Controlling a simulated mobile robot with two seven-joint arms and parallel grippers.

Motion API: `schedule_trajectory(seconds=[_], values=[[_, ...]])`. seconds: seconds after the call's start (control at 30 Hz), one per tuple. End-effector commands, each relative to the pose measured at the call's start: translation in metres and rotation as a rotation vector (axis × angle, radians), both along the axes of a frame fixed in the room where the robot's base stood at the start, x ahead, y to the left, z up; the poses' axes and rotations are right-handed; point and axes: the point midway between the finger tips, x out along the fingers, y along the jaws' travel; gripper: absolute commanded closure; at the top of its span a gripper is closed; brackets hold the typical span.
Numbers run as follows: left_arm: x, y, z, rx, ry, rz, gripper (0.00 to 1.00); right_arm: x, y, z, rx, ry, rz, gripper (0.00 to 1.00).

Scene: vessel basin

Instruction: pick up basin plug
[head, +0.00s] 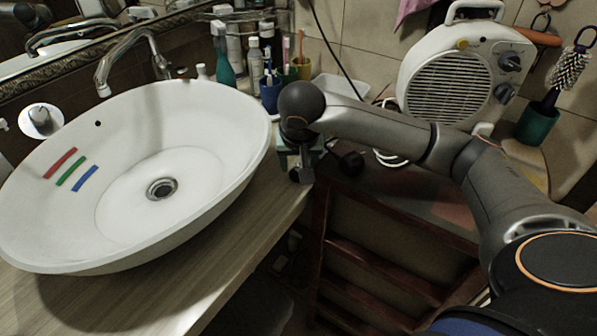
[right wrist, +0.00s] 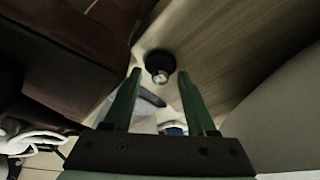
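The basin plug (right wrist: 160,65), a small black disc with a shiny metal knob, shows in the right wrist view on the wooden counter near its edge. My right gripper (right wrist: 160,73) has two green fingers spread apart, with the plug between and beyond their tips; nothing is held. In the head view my right arm reaches down at the counter's right edge, and I cannot make out the plug there. The white oval basin (head: 215,170) shows at left with a metal drain (head: 161,189) at its bottom. My left gripper is not in view.
Cups with toothbrushes (head: 270,92) and bottles (head: 222,55) stand behind my right wrist. A white heater (head: 455,85) stands at the back right. A reddish wooden rack (head: 370,265) is beside the counter (head: 270,215). The basin's rim is close to my wrist's left.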

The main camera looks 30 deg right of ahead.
Motion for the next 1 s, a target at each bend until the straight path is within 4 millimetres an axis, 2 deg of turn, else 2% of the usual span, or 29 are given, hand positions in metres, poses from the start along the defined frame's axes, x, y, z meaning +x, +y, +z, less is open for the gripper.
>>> schedule_trajectory(seconds=[0.07, 0.47, 1.0], values=[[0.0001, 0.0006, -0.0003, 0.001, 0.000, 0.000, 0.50, 0.0000, 0.0002, 0.0002, 0.000, 0.000, 0.000, 0.53], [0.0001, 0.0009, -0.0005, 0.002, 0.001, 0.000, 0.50, 0.0001, 0.0002, 0.0004, 0.000, 0.000, 0.000, 0.98], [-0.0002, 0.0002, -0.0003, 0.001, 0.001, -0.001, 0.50, 0.0002, 0.0001, 0.0020, 0.001, -0.002, -0.001, 1.00]])
